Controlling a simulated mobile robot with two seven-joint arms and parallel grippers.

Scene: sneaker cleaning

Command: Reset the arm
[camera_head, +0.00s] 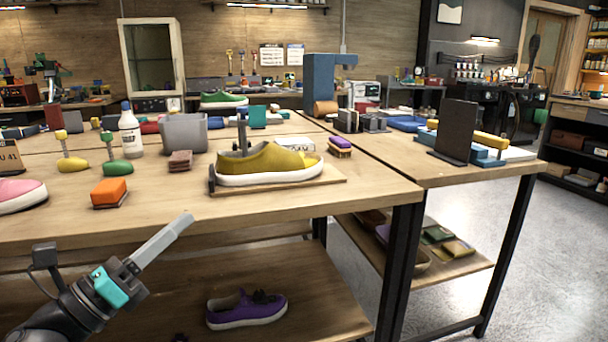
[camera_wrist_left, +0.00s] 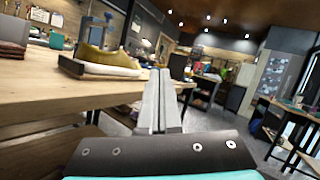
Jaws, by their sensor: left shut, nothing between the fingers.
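My left gripper (camera_head: 186,222) comes in from the lower left, in front of the table's front edge and apart from everything on it. Its fingers are together and empty; they also show in the left wrist view (camera_wrist_left: 157,78). A yellow sneaker with a white sole (camera_head: 268,163) sits on a wooden board (camera_head: 325,181) with an upright grey post at its heel, beyond the gripper to the right. The sneaker also shows at the upper left of the left wrist view (camera_wrist_left: 108,58). My right gripper is in neither view.
An orange block brush (camera_head: 109,191) and a pink sneaker (camera_head: 20,194) stand near the table's front left. A white bottle (camera_head: 129,134) and a grey bin (camera_head: 184,132) stand behind. A purple sneaker (camera_head: 246,309) lies on the lower shelf. Bare tabletop (camera_head: 165,208) runs along the front edge.

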